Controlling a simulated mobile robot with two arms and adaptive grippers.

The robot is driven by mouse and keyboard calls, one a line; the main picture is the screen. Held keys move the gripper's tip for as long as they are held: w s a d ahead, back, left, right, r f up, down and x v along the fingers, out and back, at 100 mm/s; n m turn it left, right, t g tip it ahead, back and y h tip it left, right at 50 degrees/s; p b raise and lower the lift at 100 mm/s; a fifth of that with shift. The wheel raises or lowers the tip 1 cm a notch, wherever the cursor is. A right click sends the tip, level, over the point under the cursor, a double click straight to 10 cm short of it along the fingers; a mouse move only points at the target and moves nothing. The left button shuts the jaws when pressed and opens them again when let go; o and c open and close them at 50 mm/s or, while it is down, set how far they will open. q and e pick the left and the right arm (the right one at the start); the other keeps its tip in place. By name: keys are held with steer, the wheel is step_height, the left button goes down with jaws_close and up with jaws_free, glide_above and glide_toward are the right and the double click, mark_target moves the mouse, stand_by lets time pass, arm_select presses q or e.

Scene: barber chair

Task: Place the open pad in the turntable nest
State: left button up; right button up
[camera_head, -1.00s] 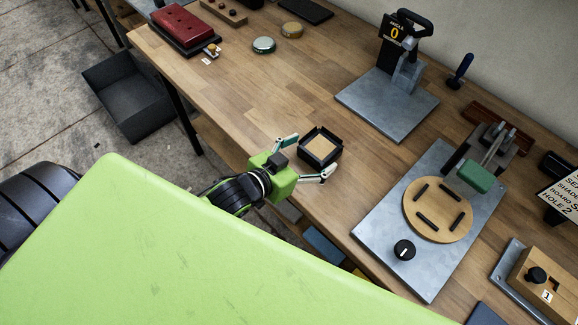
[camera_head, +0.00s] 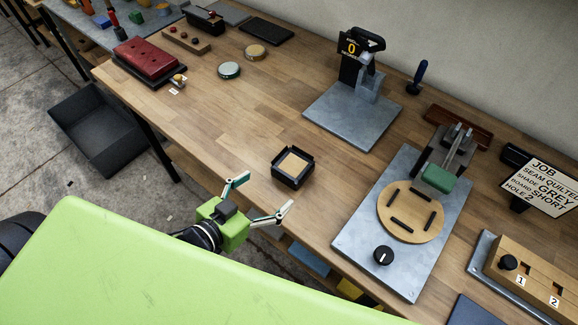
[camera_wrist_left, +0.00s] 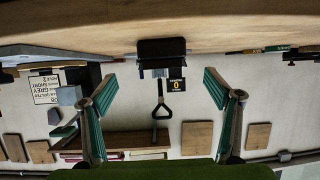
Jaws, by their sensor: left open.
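The open pad, a black square tray with a tan board inside (camera_head: 292,167), lies on the workbench near its front edge. The turntable nest is a round wooden disc with several black bars (camera_head: 410,225) on a grey metal plate, right of the pad. My left gripper (camera_head: 265,192) is open and empty, just off the front edge, its fingers pointing at the pad but apart from it. In the left wrist view the picture is upside down; my open fingers (camera_wrist_left: 160,88) frame a black block that looks like the pad (camera_wrist_left: 162,48). My right gripper is not in view.
A green-padded clamp (camera_head: 438,178) stands behind the disc, and a black knob (camera_head: 383,256) in front. An angle press (camera_head: 352,115) is at the back. A numbered wooden block (camera_head: 520,275) is at right. Bare wood lies left of the pad.

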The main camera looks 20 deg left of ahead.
mark_target(290, 169)
arm_select(q)
steer(key=p+x, duration=0.1)
steer(key=x, duration=0.6)
steer(key=shift+w+d+f, duration=0.1)
steer(key=shift+w, duration=0.2)
steer(key=shift+w+d, duration=0.1)
steer(key=shift+w, duration=0.4)
steer(key=x, duration=0.1)
steer(key=p+x, duration=0.1)
steer(key=x, duration=0.1)
steer(key=shift+w, duration=0.35)
steer(key=shift+w+d+f+p, duration=0.1)
steer(key=shift+w+d+p, duration=0.05)
steer(key=shift+w+p, duration=0.2)
steer(key=c, duration=1.5)
steer(key=shift+o, duration=0.2)
